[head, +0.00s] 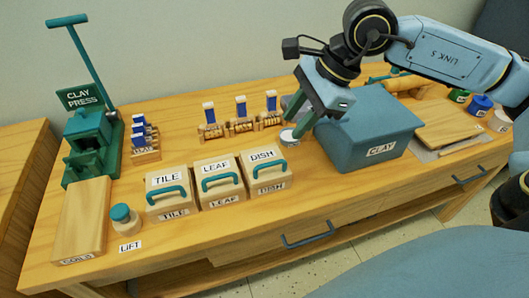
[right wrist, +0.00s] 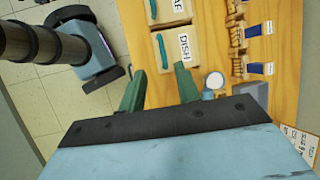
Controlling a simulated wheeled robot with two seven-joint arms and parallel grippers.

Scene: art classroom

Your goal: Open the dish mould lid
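The dish mould (head: 272,184) is a pale wooden box, rightmost of three in a row. Its lid (head: 262,155) is down, reads DISH and carries a teal bar handle (head: 269,168). In the right wrist view the dish lid (right wrist: 180,58) lies just beyond my fingers, its teal handle (right wrist: 164,50) on the left side. My right gripper (head: 304,130) hangs above the table, up and to the right of the dish mould and apart from it. Its green fingers stand apart with nothing between them in the right wrist view (right wrist: 160,88). My left gripper is not in view.
The blue clay box (head: 364,138) stands close right of my right gripper. A small round pale item (head: 289,137) is by the fingers. The leaf mould (head: 220,192) and tile mould (head: 167,204) stand left. Stamps (head: 241,117) stand behind; the green clay press (head: 90,140) is far left.

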